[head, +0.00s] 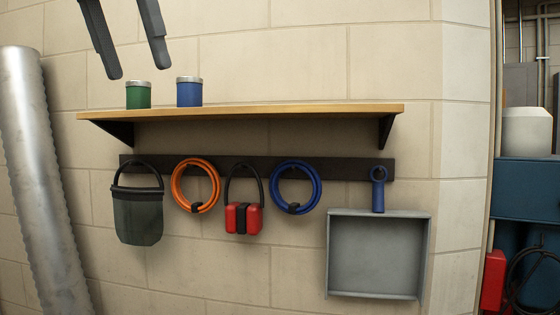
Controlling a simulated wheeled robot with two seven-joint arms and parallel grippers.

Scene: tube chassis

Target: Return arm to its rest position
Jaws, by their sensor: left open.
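My left gripper (139,75) shows at the top left, with two dark fingers spread apart and nothing between them. It is above the wooden shelf (250,111), and its fingertips appear just above the green can (138,96). The blue can (189,93) stands on the shelf to the right of the green one. My right gripper is not in view.
A dark rail (260,165) under the shelf holds a dark bucket (138,216), an orange ring (196,186), red earmuffs (243,217), a blue ring (296,187) and a grey dustpan (376,254). A ribbed metal tube (45,190) leans at left. The shelf's right part is clear.

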